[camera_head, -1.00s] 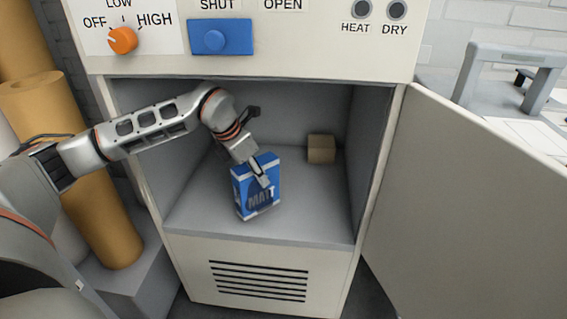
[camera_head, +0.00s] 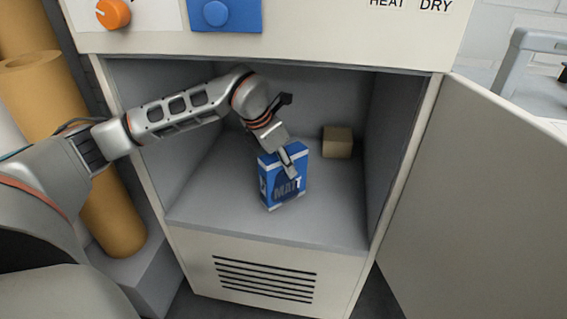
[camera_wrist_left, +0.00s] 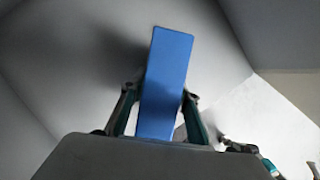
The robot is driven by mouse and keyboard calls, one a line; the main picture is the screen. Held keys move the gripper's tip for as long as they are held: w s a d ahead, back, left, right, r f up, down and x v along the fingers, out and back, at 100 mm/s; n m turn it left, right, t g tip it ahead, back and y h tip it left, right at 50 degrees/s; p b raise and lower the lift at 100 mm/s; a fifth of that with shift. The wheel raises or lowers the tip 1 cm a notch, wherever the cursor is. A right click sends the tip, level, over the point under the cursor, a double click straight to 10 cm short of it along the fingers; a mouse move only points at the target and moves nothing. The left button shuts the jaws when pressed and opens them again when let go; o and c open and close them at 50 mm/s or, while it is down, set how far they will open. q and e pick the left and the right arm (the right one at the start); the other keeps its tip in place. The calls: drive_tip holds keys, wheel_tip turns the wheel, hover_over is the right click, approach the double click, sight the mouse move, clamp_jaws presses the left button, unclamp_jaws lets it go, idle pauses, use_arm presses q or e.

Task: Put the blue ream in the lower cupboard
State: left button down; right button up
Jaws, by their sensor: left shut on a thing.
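The blue ream (camera_head: 284,188), marked MATT, is inside the open lower cupboard (camera_head: 215,205), a little left of the middle of its floor. It stands on end, slightly tilted. My left gripper (camera_head: 288,163) reaches in from the left and is shut on the ream's upper part. In the left wrist view the blue ream (camera_wrist_left: 165,85) stands between the two fingers (camera_wrist_left: 160,108). I cannot tell whether the ream's bottom touches the cupboard floor.
A small tan box (camera_head: 338,142) sits at the back right of the cupboard floor. The door (camera_head: 480,200) is swung open to the right. Brown rolls (camera_head: 110,210) stand left of the cabinet. A control panel with an orange knob (camera_head: 113,13) and blue switch (camera_head: 215,13) is above.

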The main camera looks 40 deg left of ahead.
use_arm(q)
drive_tip(key=shift+w+d+r, duration=0.1)
drive_tip(key=shift+d+r, duration=0.05)
drive_tip(key=shift+r, duration=0.05)
use_arm(e)
drive_tip(key=shift+w+d+r, duration=0.15)
drive_tip(key=shift+w+d, duration=0.05)
use_arm(q)
drive_tip(key=c, duration=1.7)
unclamp_jaws()
drive_tip(key=shift+f, duration=0.15)
drive_tip(key=shift+o, duration=0.9)
use_arm(e)
drive_tip(key=shift+s+d+f, duration=0.1)
drive_tip(key=shift+f, duration=0.3)
use_arm(q)
drive_tip(key=s+a+r+p, duration=0.1)
drive_tip(key=s+a+p, duration=0.2)
drive_tip(key=s, duration=0.9)
use_arm(e)
drive_tip(key=shift+s+d+f+n+g+h, duration=0.15)
drive_tip(key=shift+s+d+f+n+g, duration=0.1)
drive_tip(key=shift+s+d+f, duration=0.25)
drive_tip(key=shift+s+d+f+n+g+h, duration=0.15)
drive_tip(key=shift+s+d+f+n, duration=0.1)
drive_tip(key=shift+d+f, duration=0.3)
